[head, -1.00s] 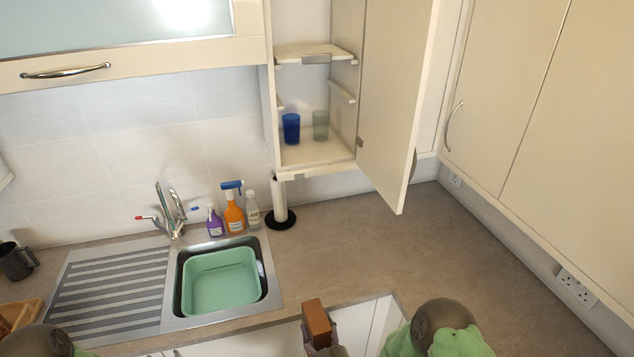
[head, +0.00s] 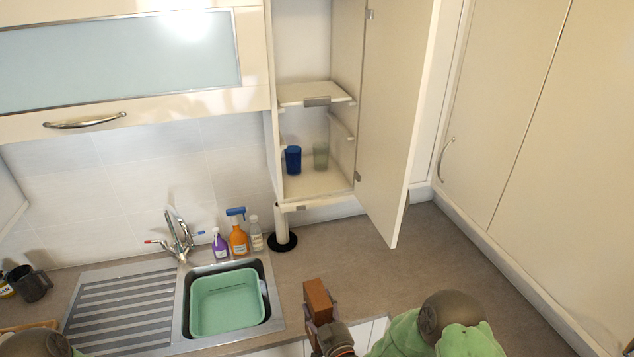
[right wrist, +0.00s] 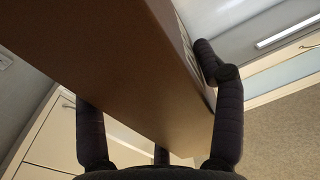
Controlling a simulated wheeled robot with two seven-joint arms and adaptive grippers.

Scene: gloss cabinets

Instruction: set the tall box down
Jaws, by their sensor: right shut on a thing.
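The tall box (head: 318,301) is brown and stands roughly upright in my right gripper (head: 328,326), in front of the worktop edge to the right of the sink. In the right wrist view the box (right wrist: 110,60) fills the upper middle, with the dark fingers (right wrist: 160,135) on either side of it. The right gripper is shut on the box. Its lower part is hidden by the gripper in the head view. Of my left arm only a rounded part shows at the bottom left; the left gripper is out of view.
An open wall cabinet (head: 318,183) holds a blue cup (head: 293,160) and a greenish glass (head: 321,155). Its door (head: 395,120) juts out over the worktop (head: 400,262), which is clear on the right. The sink holds a green basin (head: 228,302); several bottles and a black-based holder (head: 283,240) stand behind.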

